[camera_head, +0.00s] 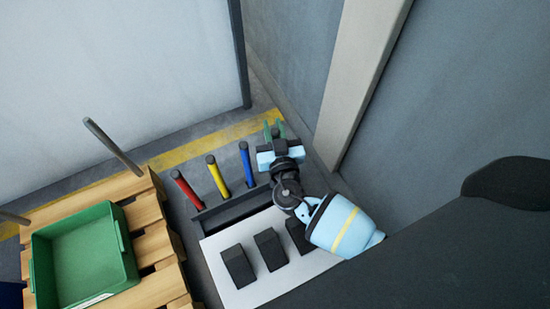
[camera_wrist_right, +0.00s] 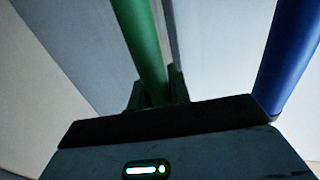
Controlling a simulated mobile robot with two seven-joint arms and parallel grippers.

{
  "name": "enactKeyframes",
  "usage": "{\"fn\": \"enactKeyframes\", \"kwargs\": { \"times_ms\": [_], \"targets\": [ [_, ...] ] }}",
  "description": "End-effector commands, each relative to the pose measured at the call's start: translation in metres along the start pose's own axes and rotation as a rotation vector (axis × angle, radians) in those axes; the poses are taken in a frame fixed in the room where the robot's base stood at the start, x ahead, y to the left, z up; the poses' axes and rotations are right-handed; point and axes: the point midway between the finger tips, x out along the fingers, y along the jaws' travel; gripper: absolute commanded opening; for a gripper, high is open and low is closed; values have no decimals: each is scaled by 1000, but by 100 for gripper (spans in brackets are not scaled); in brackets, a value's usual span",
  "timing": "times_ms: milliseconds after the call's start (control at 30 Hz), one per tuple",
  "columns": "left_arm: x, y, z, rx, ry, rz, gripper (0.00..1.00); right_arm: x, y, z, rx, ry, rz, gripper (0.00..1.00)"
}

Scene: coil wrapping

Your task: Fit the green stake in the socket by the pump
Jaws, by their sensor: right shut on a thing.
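The green stake (camera_wrist_right: 143,45) stands between the two fingers of my right gripper (camera_wrist_right: 155,92) in the right wrist view, and the gripper is shut on it. In the head view my right gripper (camera_head: 274,133) is at the right end of the dark rack (camera_head: 230,206), beside the blue stake. There only a little green shows at the fingers, and the stake's lower end is hidden. I cannot make out a pump or a socket by it. My left gripper is not in view.
A red stake (camera_head: 186,188), a yellow stake (camera_head: 217,175) and a blue stake (camera_head: 247,164) stand in the rack. A white panel (camera_head: 262,291) with black blocks (camera_head: 238,266) lies in front. A green crate (camera_head: 86,255) sits on a wooden pallet (camera_head: 150,240) at left. A wall post (camera_head: 360,75) rises at right.

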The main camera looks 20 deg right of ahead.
Motion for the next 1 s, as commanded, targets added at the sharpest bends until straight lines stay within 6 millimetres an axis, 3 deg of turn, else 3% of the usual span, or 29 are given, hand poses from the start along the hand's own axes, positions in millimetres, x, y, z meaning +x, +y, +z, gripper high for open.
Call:
{"fn": "enactKeyframes", "kwargs": {
  "times_ms": [367,800,1000],
  "targets": [
    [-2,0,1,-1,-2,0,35,0,0,-5,2,2,0,0],
    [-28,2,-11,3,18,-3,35,0,0,-80,3,4,0,0],
    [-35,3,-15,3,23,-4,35,0,0,-98,1,2,1,0]
  ]
}}
